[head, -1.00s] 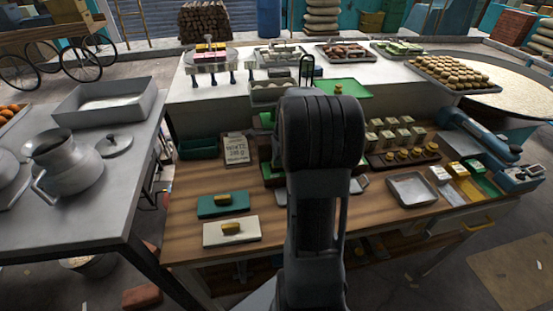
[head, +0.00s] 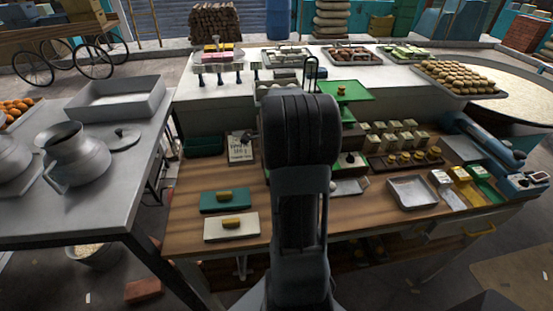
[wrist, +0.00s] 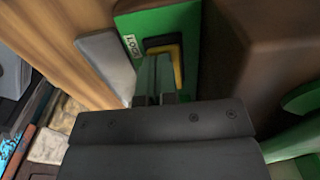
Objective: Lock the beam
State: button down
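The green scale shows behind my arm in the head view, with a green pan (head: 352,97) raised at its right; my arm hides most of its body and beam. In the wrist view a green panel (wrist: 188,22) carries a small white label (wrist: 129,48) and a black and yellow angled piece (wrist: 178,62). The label's lettering is too small to read surely. My gripper (wrist: 156,72) has its narrow fingers close together in front of this panel, beside the angled piece. I cannot tell whether they touch it or have anything between them. The head view hides the fingertips.
Small weights (head: 400,160), a metal tray (head: 412,192) and a blue device (head: 490,140) are at the right.

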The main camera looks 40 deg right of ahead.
jog(key=shift+s+d+f, duration=0.4)
jog(key=shift+s+d, duration=0.1)
jog(key=shift+s, duration=0.1)
jog(key=shift+r, duration=0.15)
jog(key=shift+r+p, duration=0.3)
jog(key=shift+p, duration=0.1)
notch_tip(320, 180, up, 14)
jog(key=p, duration=0.1)
jog(key=shift+w+a, duration=0.25)
jog(key=shift+w, duration=0.1)
